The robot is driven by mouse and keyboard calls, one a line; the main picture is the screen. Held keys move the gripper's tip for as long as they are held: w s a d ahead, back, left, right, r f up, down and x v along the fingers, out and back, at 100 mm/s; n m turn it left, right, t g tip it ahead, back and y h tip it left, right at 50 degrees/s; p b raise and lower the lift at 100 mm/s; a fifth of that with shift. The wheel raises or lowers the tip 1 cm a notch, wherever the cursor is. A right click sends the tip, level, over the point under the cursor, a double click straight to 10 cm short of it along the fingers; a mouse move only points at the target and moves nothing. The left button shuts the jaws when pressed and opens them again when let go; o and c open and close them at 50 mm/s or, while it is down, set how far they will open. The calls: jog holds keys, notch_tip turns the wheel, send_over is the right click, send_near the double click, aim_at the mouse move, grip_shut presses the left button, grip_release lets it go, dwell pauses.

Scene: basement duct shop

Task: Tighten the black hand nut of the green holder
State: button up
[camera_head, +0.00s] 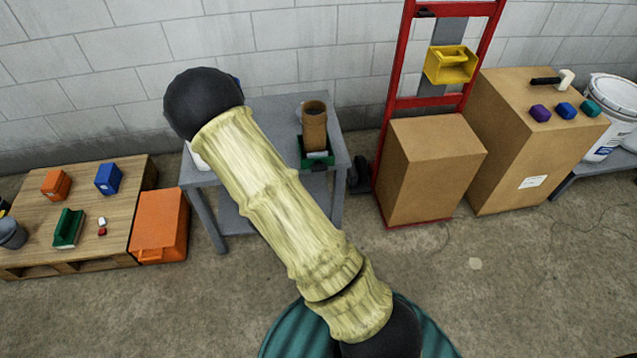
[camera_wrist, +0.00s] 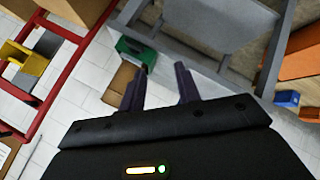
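The green holder (camera_head: 317,158) sits on the front right part of a grey table, with a brown tube (camera_head: 314,125) standing upright in it. In the wrist view the green holder (camera_wrist: 138,52) shows just beyond my fingertips, upside down, with part of the brown tube (camera_wrist: 119,82) beside it. A small dark spot on the holder's front may be the black hand nut; I cannot make it out surely. My gripper (camera_wrist: 161,67) is open, with two dark fingers apart and nothing visible between them. In the head view my arm hides it.
The grey table (camera_head: 270,108) is partly covered by my arm. A red hand truck (camera_head: 398,75) with a cardboard box (camera_head: 430,165) and a yellow bin (camera_head: 450,65) stands to its right. An orange box (camera_head: 160,222) and a wooden pallet (camera_head: 122,205) are left. Open floor lies in front.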

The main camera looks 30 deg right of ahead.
aim_at(319, 167)
jog(key=s+d+f+n+t+h+b, duration=0.1)
jog(key=d+f+n+t+h+b, duration=0.2)
jog(key=f, duration=0.6)
jog(key=n+t+h+b, duration=0.2)
jog(key=n+t+b, duration=0.1)
jog(key=n+b, duration=0.1)
jog(key=shift+d+f+n+t+b, duration=0.2)
jog(key=shift+f+n+t+b, duration=0.1)
jog(key=shift+f+n, duration=0.1)
jog(key=b+x, duration=0.2)
jog(key=x, duration=1.5)
jog(key=shift+d+r+b, duration=0.15)
jog(key=shift+d+b, duration=0.1)
jog(key=shift+b, duration=0.1)
grip_shut()
